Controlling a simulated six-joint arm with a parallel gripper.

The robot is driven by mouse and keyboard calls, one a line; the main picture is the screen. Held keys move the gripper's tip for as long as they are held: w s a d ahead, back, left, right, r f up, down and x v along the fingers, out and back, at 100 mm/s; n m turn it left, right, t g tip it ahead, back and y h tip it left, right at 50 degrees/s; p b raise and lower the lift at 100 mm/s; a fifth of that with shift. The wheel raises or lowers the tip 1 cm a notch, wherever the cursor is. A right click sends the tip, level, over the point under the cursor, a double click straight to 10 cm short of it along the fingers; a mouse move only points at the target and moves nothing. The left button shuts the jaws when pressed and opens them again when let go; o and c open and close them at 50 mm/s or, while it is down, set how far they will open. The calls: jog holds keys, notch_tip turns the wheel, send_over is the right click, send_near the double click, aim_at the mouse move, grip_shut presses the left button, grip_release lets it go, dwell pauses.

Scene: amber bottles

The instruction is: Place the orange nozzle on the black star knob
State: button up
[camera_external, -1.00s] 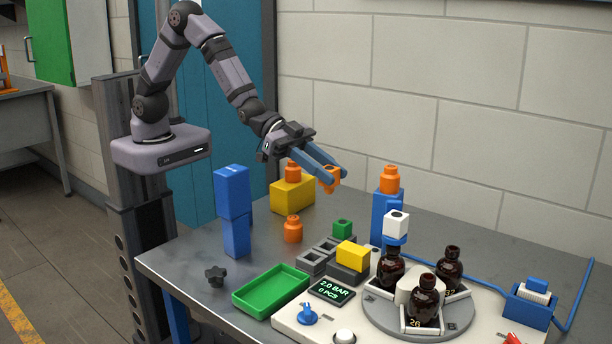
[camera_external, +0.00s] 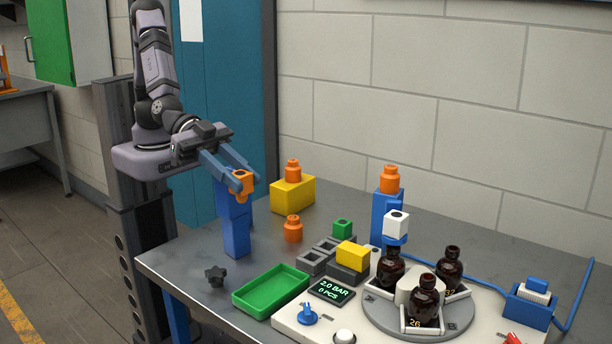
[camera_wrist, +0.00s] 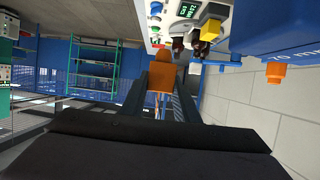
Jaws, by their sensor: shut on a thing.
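My gripper (camera_external: 243,182) is shut on an orange nozzle (camera_external: 243,183) and holds it in the air, in front of the upper part of the blue block stack. In the wrist view the held nozzle (camera_wrist: 161,82) shows between the two fingers. The black star knob (camera_external: 215,276) lies on the table near its left front edge, left of the green tray. It is below and a little left of my gripper in the external view, with nothing on it. I cannot make out the knob in the wrist view.
The blue stack (camera_external: 236,236) stands close by my gripper. A green tray (camera_external: 270,290) is right of the knob. Other orange nozzles stand on the table (camera_external: 293,229), a yellow block (camera_external: 292,196) and a blue stand. A turntable (camera_external: 455,325) with amber bottles is at right.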

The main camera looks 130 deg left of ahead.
jog(key=s+d+f, duration=0.2)
jog(key=s+d, duration=0.2)
jog(key=s, duration=0.1)
send_over(214, 271)
notch_tip(214, 271, down, 4)
jog(key=shift+f, duration=5.35)
jog(key=shift+b, duration=0.35)
jog(key=shift+f, duration=0.2)
jog(key=o, duration=1)
jog(key=shift+r, duration=0.15)
